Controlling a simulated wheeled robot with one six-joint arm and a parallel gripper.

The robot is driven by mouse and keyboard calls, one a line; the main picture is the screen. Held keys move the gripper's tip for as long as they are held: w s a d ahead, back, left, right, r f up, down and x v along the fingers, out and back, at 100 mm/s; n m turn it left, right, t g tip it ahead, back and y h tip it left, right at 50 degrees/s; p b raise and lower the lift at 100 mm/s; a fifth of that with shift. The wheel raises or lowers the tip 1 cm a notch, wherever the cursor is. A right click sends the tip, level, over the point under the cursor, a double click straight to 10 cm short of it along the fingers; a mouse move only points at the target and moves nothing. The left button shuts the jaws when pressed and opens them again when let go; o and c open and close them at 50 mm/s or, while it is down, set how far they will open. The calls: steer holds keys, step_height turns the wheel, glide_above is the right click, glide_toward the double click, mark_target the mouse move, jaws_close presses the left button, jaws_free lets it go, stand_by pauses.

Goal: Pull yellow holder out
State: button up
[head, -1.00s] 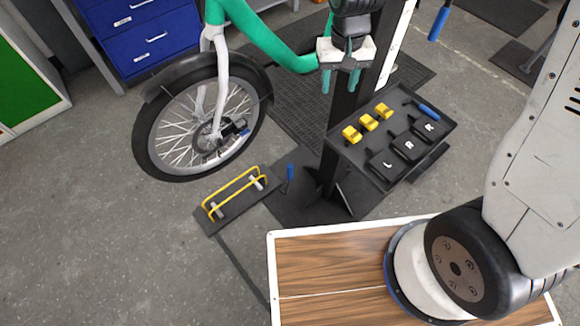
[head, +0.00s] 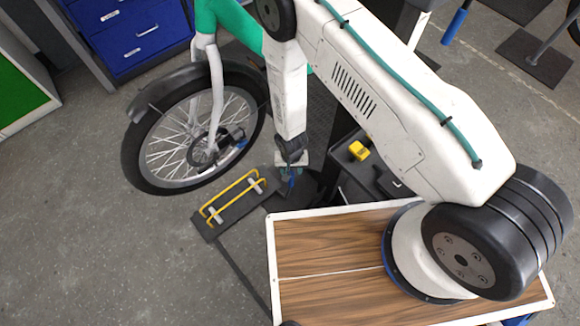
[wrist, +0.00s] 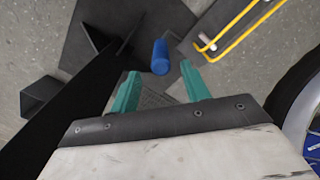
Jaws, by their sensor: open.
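The yellow holder (head: 229,189), a looped yellow bar on a dark plate, lies on the floor right of and below the bike's front wheel. It shows at the top right in the wrist view (wrist: 237,36). My gripper (head: 288,183) points down just right of the holder's upper right end, apart from it. In the wrist view its teal fingers (wrist: 160,74) are spread, with nothing held. A blue upright handle (wrist: 160,57) shows beyond and between the fingertips. In the head view my gripper mostly covers this handle.
A bike wheel (head: 203,145) stands left of my gripper. A dark stand column (wrist: 65,95) rises close by in the wrist view. A tray with a yellow piece (head: 358,151) is at right, partly behind my arm. Grey floor left of the holder is clear.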

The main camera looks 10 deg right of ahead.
steer(key=f, duration=0.8)
steer(key=shift+w+f, duration=0.1)
steer(key=shift+w, duration=0.15)
